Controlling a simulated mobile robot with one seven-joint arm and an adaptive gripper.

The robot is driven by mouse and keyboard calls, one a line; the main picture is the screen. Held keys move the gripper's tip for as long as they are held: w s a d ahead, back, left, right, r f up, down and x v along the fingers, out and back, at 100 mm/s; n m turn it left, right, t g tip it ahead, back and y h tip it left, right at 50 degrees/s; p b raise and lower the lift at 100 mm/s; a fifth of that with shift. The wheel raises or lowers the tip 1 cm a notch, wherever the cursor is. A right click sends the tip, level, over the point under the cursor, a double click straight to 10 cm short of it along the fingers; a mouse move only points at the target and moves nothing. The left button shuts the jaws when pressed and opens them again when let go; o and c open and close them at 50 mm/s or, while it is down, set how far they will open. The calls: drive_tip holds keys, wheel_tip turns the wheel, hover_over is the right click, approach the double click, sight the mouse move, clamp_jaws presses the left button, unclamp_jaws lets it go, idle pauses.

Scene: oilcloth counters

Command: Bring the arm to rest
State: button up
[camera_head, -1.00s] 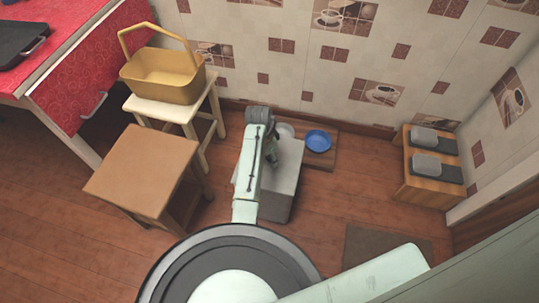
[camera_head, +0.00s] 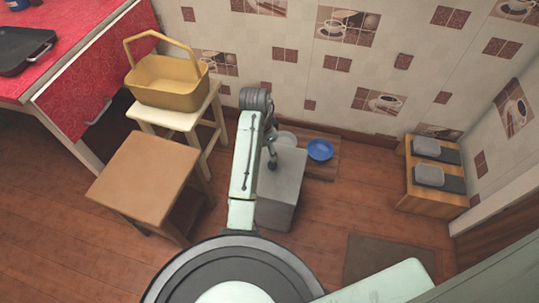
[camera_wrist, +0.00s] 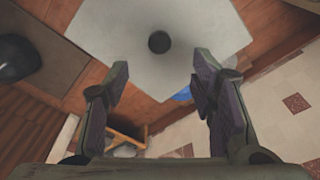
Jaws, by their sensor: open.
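My gripper (camera_wrist: 160,75) shows in the wrist view with its two dark fingers apart and nothing between them. Beyond the fingers lies the pale top of a grey box (camera_wrist: 205,35), with a dark round spot on it. In the head view my pale green arm stretches forward over the left side of the grey box (camera_head: 284,185). I see no object held.
A brown stool (camera_head: 145,180) and a cream stool (camera_head: 180,115) with a yellow basket (camera_head: 165,88) stand left. A blue bowl (camera_head: 320,150) lies beyond the box, near the wall. A wooden rack (camera_head: 432,185) stands right. Floor (camera_head: 325,215) between box and rack is clear.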

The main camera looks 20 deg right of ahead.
drive_tip(key=shift+r, duration=0.55)
